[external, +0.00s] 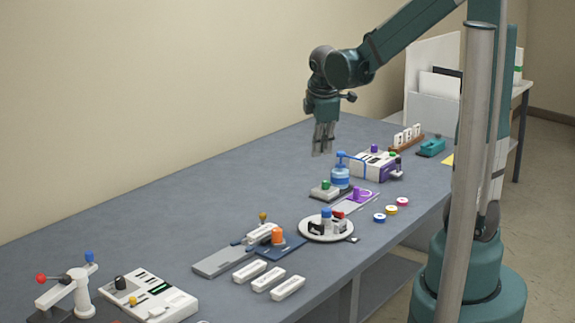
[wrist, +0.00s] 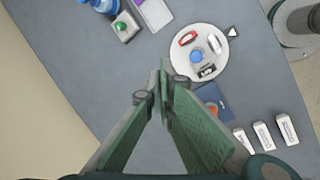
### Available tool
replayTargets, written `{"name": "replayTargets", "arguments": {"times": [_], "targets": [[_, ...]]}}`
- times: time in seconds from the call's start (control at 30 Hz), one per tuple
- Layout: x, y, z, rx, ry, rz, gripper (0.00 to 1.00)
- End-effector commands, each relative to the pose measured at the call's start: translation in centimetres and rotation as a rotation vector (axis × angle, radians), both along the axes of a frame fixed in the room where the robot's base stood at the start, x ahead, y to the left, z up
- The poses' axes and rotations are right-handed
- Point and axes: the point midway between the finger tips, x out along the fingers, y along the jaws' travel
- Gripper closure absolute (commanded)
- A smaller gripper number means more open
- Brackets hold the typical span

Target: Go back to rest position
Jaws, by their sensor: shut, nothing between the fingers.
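My gripper (external: 322,145) is raised above the blue-grey table (external: 180,220), over its back part. In the external view it points down with its fingers close together and nothing between them. In the wrist view my gripper (wrist: 163,75) shows its green finger pads meeting at the tips, shut and empty. No object touches the fingers.
Below stand a white round plate (external: 305,236) with small parts, a blue bottle (external: 341,177), a purple-and-white device (external: 375,165) and several white blocks (external: 288,288). A lever device (external: 72,292) is at front left. The table's back left is bare.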

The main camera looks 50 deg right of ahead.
Motion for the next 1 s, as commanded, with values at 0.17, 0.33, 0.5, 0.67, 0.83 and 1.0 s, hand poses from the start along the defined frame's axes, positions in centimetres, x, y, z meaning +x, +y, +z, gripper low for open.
{"name": "replayTargets", "arguments": {"times": [0.17,0.33,0.5,0.67,0.83,1.0], "targets": [[-1.4,2.6,1.4,0.042,-0.068,-0.072,1.00],[-2.7,4.9,2.6,0.087,-0.129,-0.144,1.00],[-4.1,7.1,3.5,0.137,-0.188,-0.215,1.00],[-5.5,9.2,4.2,0.189,-0.240,-0.282,1.00],[-7.1,11.2,4.9,0.248,-0.293,-0.356,1.00],[-8.8,13.1,5.3,0.311,-0.340,-0.428,1.00]]}}
